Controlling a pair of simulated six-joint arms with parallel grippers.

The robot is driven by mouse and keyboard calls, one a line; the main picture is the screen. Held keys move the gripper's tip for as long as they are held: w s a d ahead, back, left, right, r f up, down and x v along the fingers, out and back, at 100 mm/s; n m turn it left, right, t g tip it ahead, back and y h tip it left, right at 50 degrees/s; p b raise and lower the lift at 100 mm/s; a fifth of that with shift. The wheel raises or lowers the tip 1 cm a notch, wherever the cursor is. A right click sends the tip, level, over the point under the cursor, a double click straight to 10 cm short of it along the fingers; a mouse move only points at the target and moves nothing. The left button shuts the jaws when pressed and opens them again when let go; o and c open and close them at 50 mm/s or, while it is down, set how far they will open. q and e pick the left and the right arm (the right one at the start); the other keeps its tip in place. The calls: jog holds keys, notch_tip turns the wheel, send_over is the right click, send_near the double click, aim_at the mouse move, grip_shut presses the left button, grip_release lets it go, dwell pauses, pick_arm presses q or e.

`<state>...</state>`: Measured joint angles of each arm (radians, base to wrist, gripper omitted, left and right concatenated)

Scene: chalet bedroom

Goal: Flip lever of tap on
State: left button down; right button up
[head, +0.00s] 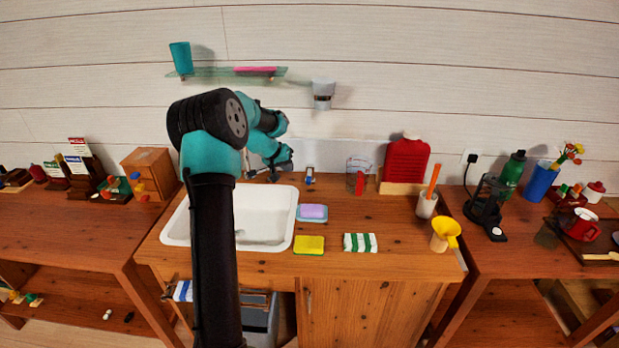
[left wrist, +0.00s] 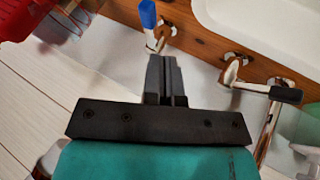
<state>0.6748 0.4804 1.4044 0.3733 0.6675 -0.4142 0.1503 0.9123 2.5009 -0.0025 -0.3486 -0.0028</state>
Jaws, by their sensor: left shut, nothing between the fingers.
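The chrome tap (left wrist: 268,130) stands at the right of the left wrist view, by the white sink (head: 178,222). A short black-ended lever (left wrist: 286,95) sticks out at it; I cannot tell its exact setting. My left gripper (left wrist: 163,60) is shut and empty. Its fingers point toward the counter's back edge, to the left of the tap in that view and apart from it. In the head view my left gripper (head: 283,164) is behind the sink near the wall, and my arm hides most of the tap.
A blue-topped object (head: 310,175) stands right of the gripper; it also shows just past the fingertips in the wrist view (left wrist: 148,14). A purple sponge (head: 313,211), yellow sponge (head: 309,245) and red container (head: 405,160) are farther right. A glass shelf (head: 215,73) hangs above.

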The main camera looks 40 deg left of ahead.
aim_at(309, 174)
pick_arm(q)
jog(key=shift+a+r, duration=0.3)
jog(key=shift+a, duration=0.15)
jog(key=shift+f, duration=0.1)
jog(key=x, duration=1)
